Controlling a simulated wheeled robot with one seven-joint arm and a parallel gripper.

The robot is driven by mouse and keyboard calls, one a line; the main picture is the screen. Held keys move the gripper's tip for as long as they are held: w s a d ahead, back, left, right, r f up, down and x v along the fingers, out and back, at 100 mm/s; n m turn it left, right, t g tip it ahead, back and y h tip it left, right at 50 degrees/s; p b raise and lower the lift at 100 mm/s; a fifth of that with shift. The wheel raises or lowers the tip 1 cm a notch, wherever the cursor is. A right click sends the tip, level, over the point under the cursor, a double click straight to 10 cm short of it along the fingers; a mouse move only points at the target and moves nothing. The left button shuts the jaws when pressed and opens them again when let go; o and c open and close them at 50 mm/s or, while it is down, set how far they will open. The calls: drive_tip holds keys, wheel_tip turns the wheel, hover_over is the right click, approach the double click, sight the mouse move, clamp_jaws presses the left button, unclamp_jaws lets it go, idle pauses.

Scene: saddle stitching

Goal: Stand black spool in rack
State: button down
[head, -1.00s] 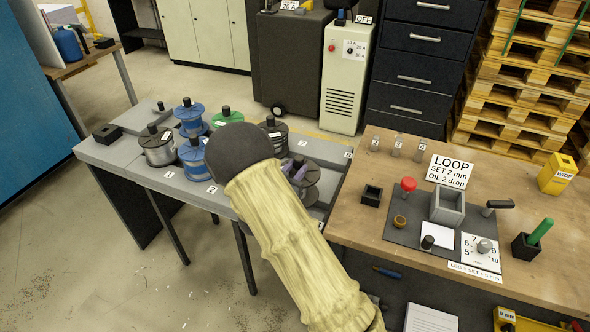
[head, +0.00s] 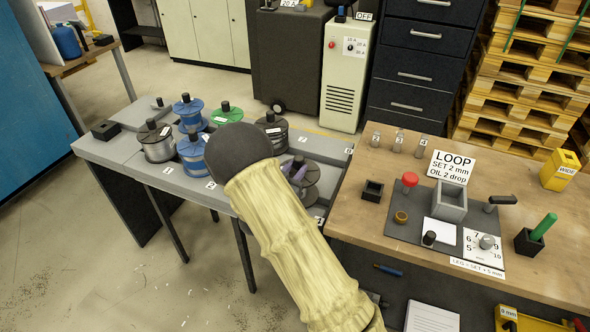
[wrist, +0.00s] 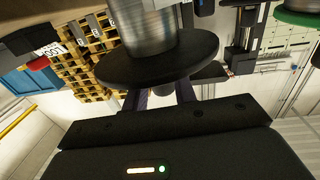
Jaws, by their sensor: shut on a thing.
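My gripper (head: 297,172) is at the right part of the grey rack (head: 128,150), partly hidden behind my own arm. Its purple fingers are shut on the top knob of a spool with black flanges (head: 311,178). In the wrist view, which is turned upside down, this black spool (wrist: 150,70) shows a wide black flange and a silver-grey wound core. The fingers (wrist: 160,95) reach to the knob at the flange. The spool looks upright in the head view. I cannot tell whether its base touches the rack.
Other spools stand on the rack: a black-flanged one (head: 273,130) behind, a silver one (head: 157,145) at left, blue ones (head: 193,158) and a green-topped one (head: 226,110). The wooden bench (head: 400,250) with tools and a LOOP sign (head: 452,168) adjoins at right.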

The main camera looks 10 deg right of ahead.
drive_tip(key=shift+f, duration=0.35)
drive_tip(key=c, duration=1)
unclamp_jaws()
drive_tip(key=shift+c, duration=0.2)
drive_tip(key=shift+s, duration=0.1)
drive_tip(key=b+v, duration=0.2)
drive_tip(key=v, duration=1.5)
drive_tip(key=shift+a, duration=0.15)
